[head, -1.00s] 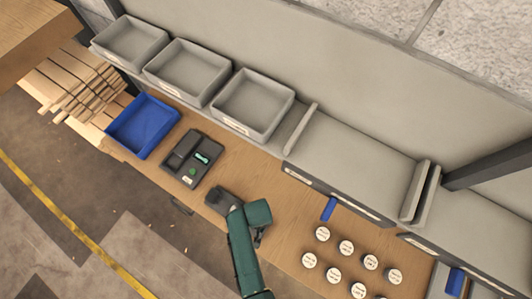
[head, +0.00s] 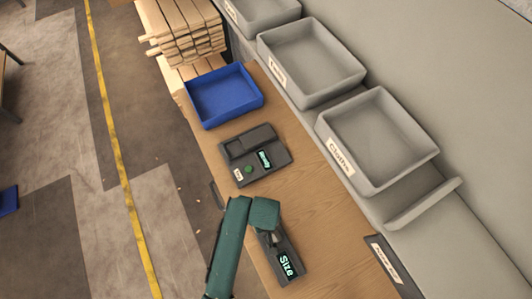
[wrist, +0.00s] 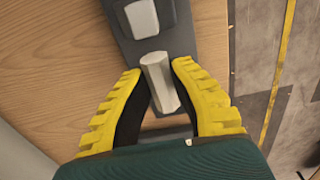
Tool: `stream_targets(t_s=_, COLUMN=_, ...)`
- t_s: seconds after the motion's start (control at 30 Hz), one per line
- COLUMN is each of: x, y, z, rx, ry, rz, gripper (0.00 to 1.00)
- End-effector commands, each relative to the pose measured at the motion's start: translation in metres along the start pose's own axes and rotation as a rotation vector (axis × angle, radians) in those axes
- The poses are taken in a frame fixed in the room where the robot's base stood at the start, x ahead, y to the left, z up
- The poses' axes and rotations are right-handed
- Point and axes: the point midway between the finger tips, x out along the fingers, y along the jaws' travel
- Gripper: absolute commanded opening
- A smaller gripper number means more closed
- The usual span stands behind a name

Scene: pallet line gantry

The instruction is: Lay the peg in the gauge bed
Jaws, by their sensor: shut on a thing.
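A pale silver, many-sided peg (wrist: 160,82) is between the yellow-padded fingers of my gripper (wrist: 158,68) in the wrist view. My gripper is shut on it. A dark grey gauge (wrist: 178,35) with a light block on it lies under and beyond the peg; I cannot tell whether the peg touches it.
Grey bins (head: 330,162) line the right side. Bare bench lies between the gauge and these bins.

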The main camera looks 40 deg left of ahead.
Motion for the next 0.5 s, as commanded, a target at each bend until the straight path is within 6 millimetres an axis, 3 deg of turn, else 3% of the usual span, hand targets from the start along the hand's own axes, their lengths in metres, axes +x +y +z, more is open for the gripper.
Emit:
stream_targets(t_s=0.33, x=0.052, y=0.001, z=0.0, rx=0.003, ry=0.0, rz=0.0, gripper=0.0)
stream_targets(t_s=0.5, x=0.053, y=0.001, z=-0.001, rx=0.004, ry=0.003, rz=0.003, gripper=0.0)
